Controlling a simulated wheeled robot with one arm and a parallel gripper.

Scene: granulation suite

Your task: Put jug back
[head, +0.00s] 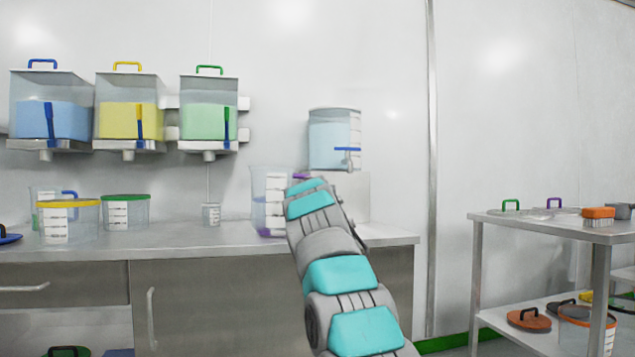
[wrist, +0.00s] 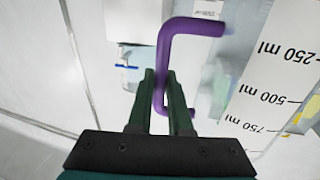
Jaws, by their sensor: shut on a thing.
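A clear jug (head: 268,195) with a purple base and white scale labels is upright at the counter (head: 200,238), left of my arm in the head view. I cannot tell whether its base touches the counter. Its purple handle shows in the wrist view (wrist: 166,60), beside the jug wall with the 250, 500 and 750 ml marks. My gripper (wrist: 160,88) is shut on that handle, with the dark green fingers on either side of it. In the head view my arm largely hides the gripper and the handle.
Blue, yellow and green dispensers (head: 125,120) hang on the wall at left. A clear tank (head: 334,138) with a blue tap stands behind my arm. Yellow-rimmed (head: 68,222) and green-rimmed (head: 126,212) tubs and a small beaker (head: 211,214) stand on the counter. A steel table (head: 540,226) is at right.

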